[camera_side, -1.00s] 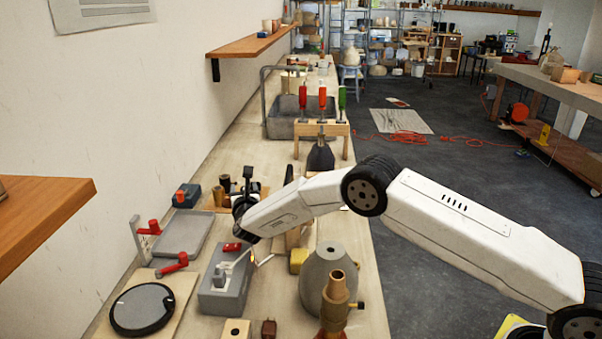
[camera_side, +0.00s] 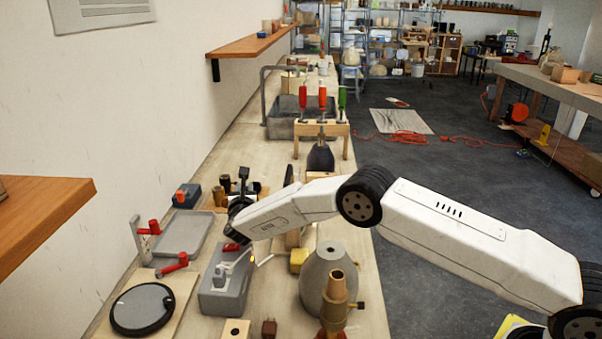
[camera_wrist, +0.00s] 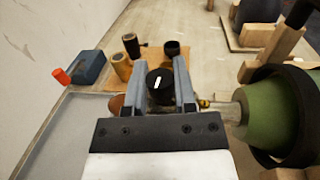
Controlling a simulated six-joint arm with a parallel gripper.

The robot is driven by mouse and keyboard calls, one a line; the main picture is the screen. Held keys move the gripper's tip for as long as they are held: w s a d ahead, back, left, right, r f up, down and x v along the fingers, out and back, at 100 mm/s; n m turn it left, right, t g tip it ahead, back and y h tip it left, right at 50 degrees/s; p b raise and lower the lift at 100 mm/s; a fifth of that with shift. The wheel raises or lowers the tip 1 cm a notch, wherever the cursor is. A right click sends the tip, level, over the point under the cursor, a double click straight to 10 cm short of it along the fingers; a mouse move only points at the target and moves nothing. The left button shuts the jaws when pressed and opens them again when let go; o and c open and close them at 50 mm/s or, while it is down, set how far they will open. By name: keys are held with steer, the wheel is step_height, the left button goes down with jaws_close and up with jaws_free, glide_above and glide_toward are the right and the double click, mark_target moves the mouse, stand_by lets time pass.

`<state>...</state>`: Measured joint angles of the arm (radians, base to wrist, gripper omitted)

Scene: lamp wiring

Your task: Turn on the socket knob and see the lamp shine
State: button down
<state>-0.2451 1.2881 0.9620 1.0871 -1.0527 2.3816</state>
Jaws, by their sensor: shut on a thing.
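My gripper (camera_wrist: 160,92) has its two grey fingers on either side of a black round knob (camera_wrist: 160,88) with a white pointer line. The knob is held between them, its line close to upright in the wrist view. To its right in that view is a green rounded body (camera_wrist: 262,112) with a black rim, and a small brass piece (camera_wrist: 203,103) beside it. I see no clear lamp light there. In the side view my wrist hides the knob and fingertips.
A grey box (camera_side: 222,290) with a plug and white cable stands nearer the side camera. A grey shade (camera_side: 322,278) and a brass socket (camera_side: 337,290) stand to its right. A grey tray (camera_side: 183,236) and a blue box (camera_wrist: 88,66) lie left of my gripper.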

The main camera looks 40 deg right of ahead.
steer(key=shift+m+g+h, duration=0.6)
steer(key=shift+m+h, duration=0.1)
steer(key=shift+w+r+m+g+h, duration=0.1)
steer(key=shift+r+m+g+h, duration=0.05)
steer(key=shift+m+g+h, duration=0.85)
steer(key=shift+g+h, duration=0.1)
steer(key=shift+g, duration=0.1)
steer(key=shift+c, duration=2.1)
jaws_free()
steer(key=shift+s+a, duration=0.15)
steer(key=shift+s, duration=0.05)
steer(key=v, duration=0.7)
steer(key=shift+s+a, duration=0.15)
steer(key=shift+a, duration=0.05)
